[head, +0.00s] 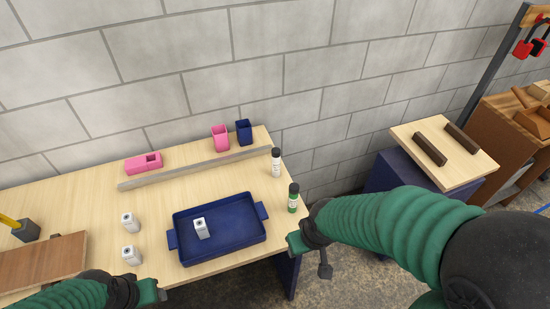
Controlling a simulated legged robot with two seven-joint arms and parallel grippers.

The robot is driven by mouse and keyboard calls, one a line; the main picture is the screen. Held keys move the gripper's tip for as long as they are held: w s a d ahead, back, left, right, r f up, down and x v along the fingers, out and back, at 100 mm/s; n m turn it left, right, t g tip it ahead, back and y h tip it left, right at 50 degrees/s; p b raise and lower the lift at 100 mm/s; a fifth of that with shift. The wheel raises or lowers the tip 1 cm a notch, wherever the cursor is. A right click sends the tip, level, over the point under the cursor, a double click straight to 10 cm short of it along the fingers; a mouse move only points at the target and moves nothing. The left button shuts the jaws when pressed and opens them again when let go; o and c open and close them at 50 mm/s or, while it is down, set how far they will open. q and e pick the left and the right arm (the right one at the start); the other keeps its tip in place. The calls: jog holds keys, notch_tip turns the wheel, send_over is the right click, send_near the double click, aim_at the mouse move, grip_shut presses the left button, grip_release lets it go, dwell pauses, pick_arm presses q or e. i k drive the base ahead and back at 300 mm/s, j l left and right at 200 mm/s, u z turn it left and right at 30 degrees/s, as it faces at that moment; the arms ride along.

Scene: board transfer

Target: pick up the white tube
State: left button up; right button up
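The white tube (276,164) with a dark cap stands upright near the right edge of the wooden table. A green tube (293,200) with a dark cap stands just in front of it, apart from it. My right gripper (305,248) is by the table's right edge, in front of both tubes and touching neither. Its finger opening is not clear. My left gripper (154,292) is low at the front left, far from the tubes and partly cut off by the frame. Its opening cannot be made out.
A blue tray (238,243) holds a white block (201,229). Two more white blocks (130,222) stand left of it. A grey rail (190,168), a pink holder (143,163) and two cups (220,138) are behind. A side table (408,130) with dark bars stands right.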

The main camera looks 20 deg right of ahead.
aim_at(276, 151)
jog(key=l+u, duration=0.15)
jog(key=l, duration=0.25)
jog(key=k+l+u, duration=0.2)
jog(key=l, duration=0.15)
jog(key=l+u, duration=0.15)
jog(key=l, duration=0.25)
jog(key=k+l+u, duration=0.2)
jog(key=l+u, duration=0.15)
jog(key=l, duration=0.3)
jog(key=i+l+u, duration=0.15)
jog(key=l+u, duration=0.2)
jog(key=l, duration=0.15)
jog(key=l+u, duration=0.35)
jog(key=l, duration=0.15)
jog(key=l+u, duration=0.4)
jog(key=i+l, duration=0.15)
jog(key=l, duration=0.15)
